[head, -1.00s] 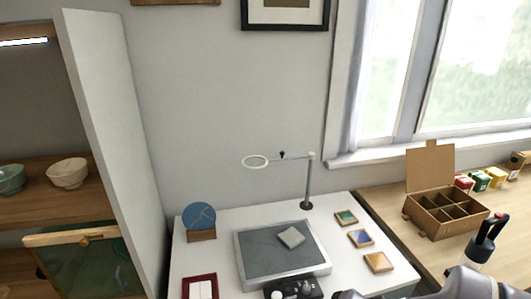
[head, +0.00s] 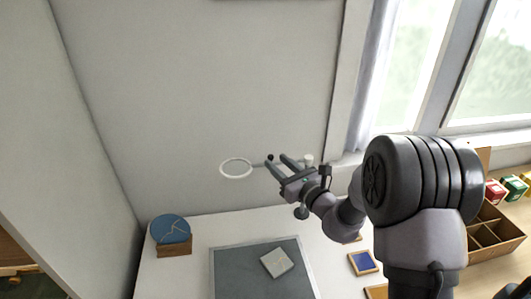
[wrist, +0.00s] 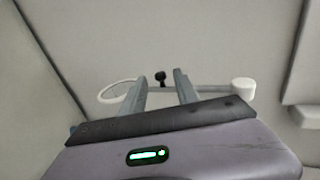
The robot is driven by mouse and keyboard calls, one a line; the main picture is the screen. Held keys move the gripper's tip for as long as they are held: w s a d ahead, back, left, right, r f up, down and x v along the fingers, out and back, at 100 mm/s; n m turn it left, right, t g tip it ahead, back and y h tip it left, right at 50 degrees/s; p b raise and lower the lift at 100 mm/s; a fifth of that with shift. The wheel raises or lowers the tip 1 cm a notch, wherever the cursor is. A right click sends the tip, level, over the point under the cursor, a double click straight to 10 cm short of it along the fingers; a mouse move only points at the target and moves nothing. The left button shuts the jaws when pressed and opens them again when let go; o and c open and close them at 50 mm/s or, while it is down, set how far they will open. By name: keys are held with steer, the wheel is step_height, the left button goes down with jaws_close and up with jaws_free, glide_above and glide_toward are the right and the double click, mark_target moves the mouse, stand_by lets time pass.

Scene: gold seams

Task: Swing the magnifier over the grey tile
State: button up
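The magnifier is a white ring (head: 236,177) on a thin horizontal arm, above the back of the white table. In the wrist view its ring (wrist: 101,95) is at left, its arm runs across, and a white post cap (wrist: 243,88) is at right. A small black knob (wrist: 160,78) stands up from the arm. My gripper (head: 277,160) is open at the magnifier arm. In the wrist view the knob appears between its two fingers; contact cannot be told. The grey tile (head: 277,262) lies on the dark framed tray, in front of and right of the ring. My arm hides the post.
The dark tray (head: 235,275) has a light rim. A blue disc with pale lines (head: 170,229) stands on a wooden block at left. A blue framed tile (head: 362,262) lies right of the tray. A compartmented box (head: 490,235) stands at right. A wall is behind.

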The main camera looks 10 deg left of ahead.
steer(key=x, duration=0.7)
steer(key=shift+a+b, duration=0.2)
steer(key=shift+b, duration=0.25)
steer(key=shift+w, duration=0.15)
jaws_close()
stand_by(0.6)
